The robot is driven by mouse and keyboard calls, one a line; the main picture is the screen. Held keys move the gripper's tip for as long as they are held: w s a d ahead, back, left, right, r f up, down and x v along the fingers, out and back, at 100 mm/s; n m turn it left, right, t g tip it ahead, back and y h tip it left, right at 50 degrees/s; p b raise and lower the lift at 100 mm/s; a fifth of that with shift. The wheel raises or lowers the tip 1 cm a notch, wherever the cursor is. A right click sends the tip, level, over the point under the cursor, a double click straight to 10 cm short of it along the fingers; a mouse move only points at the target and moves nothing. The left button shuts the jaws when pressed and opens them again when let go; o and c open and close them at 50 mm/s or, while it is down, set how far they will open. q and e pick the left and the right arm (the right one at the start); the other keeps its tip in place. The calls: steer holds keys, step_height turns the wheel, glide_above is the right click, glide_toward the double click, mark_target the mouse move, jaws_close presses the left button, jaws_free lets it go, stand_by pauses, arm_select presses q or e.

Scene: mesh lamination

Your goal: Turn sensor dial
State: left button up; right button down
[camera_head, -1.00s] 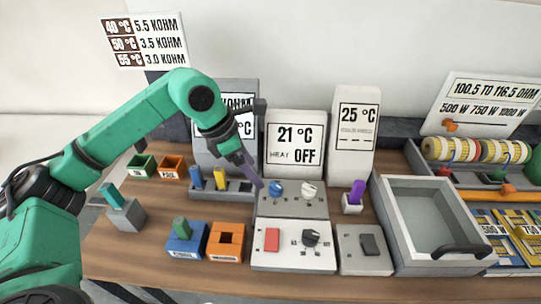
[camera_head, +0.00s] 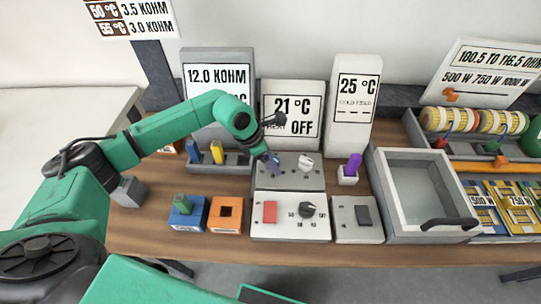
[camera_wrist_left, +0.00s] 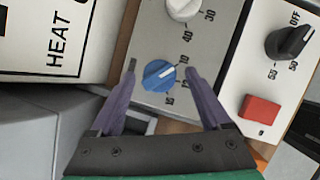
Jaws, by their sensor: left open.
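A grey panel (camera_head: 290,182) carries a blue dial (camera_wrist_left: 158,75) and a white dial (camera_head: 305,163). The white dial also shows at the top of the left wrist view (camera_wrist_left: 184,8). A black knob (camera_head: 307,210) with an OFF mark sits on the white panel in front. My left gripper (camera_head: 271,162) is over the blue dial and partly hides it in the head view. In the left wrist view its purple fingers (camera_wrist_left: 160,70) are open, one on each side of the blue dial. I cannot tell whether they touch it. My right gripper is not in view.
A display reading 21 °C, HEAT OFF (camera_head: 292,100) stands behind the dials. A red button (camera_head: 270,212) is left of the black knob. Blue and orange boxes (camera_head: 187,217) (camera_head: 226,214) stand left, a grey tray (camera_head: 379,190) right. A purple peg (camera_head: 354,162) stands nearby.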

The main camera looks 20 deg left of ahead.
arm_select(q)
steer(key=shift+f, duration=0.1)
steer(key=c, duration=0.3)
jaws_close()
steer(key=shift+w+f+m+b, duration=0.15)
steer(key=shift+m+b, duration=0.25)
steer(key=shift+b, duration=0.4)
steer(key=m+g+b, duration=0.1)
steer(key=m+b, duration=0.1)
steer(key=b, duration=0.1)
steer(key=m+h+b, duration=0.1)
steer(key=m+b, duration=0.1)
steer(key=b, duration=0.1)
steer(key=shift+w+a+g, duration=0.1)
steer(key=shift+w+g, duration=0.05)
steer(key=shift+g, duration=0.25)
steer(key=m+b, duration=0.2)
steer(key=shift+w+m+g, duration=0.1)
steer(key=shift+m+g, duration=0.3)
steer(key=shift+r+m+g+b, duration=0.25)
steer(key=shift+m+g+b, duration=0.25)
steer(key=shift+m, duration=0.6)
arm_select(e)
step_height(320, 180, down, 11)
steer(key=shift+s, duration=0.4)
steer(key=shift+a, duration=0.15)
arm_select(q)
steer(key=shift+r, duration=0.1)
